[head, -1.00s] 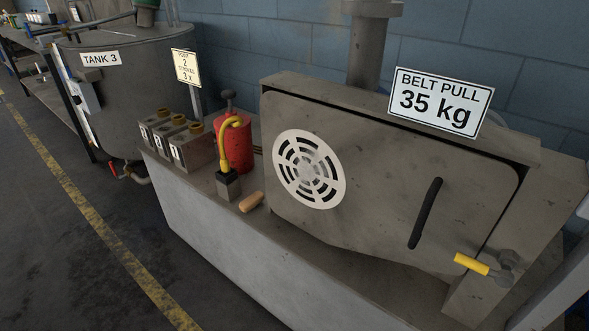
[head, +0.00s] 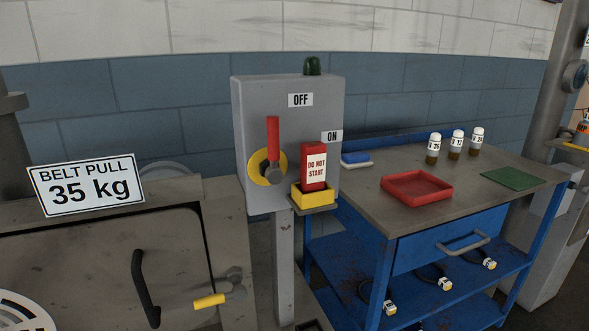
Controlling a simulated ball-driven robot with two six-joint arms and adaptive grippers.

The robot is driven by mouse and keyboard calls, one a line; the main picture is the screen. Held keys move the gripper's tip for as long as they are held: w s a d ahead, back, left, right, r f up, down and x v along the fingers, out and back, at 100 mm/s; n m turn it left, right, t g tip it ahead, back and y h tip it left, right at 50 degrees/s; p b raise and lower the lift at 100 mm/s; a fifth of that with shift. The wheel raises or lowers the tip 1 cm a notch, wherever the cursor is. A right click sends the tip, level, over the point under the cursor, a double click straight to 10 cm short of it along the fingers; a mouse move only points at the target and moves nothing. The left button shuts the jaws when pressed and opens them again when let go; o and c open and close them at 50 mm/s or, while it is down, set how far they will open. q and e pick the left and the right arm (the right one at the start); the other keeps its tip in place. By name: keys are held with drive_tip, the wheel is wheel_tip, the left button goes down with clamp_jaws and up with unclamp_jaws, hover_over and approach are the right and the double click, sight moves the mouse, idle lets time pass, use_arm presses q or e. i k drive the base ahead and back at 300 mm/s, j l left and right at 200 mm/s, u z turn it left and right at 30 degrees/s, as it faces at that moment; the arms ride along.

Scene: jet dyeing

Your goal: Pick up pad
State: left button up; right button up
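A flat dark green pad-like sheet (head: 510,178) lies on the right part of the grey top of a blue workbench (head: 440,225). A small blue block with a white lower layer (head: 356,158) sits at the bench's back left, partly behind the switch box. I cannot tell from the picture which of these two is the pad. Neither of my grippers is in view.
A red tray (head: 416,188) and several labelled vials (head: 455,145) stand on the bench. A grey switch box (head: 250,110) with a red lever (head: 273,140) and a red "DO NOT START" block (head: 314,166) is left of it. A machine door handle (head: 144,288) is farther left.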

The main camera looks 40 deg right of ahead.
sight(352, 161)
drive_tip(key=z, duration=1.65)
drive_tip(key=i+l, duration=0.15)
drive_tip(key=l, duration=0.2)
drive_tip(key=i+l+u, duration=0.1)
drive_tip(key=l, duration=0.25)
drive_tip(key=i+l, duration=0.25)
drive_tip(key=i+l+u, duration=0.1)
drive_tip(key=l, duration=0.35)
drive_tip(key=i+l, duration=0.2)
drive_tip(key=l, duration=0.15)
drive_tip(key=i+l+u, duration=0.1)
drive_tip(key=l, duration=0.25)
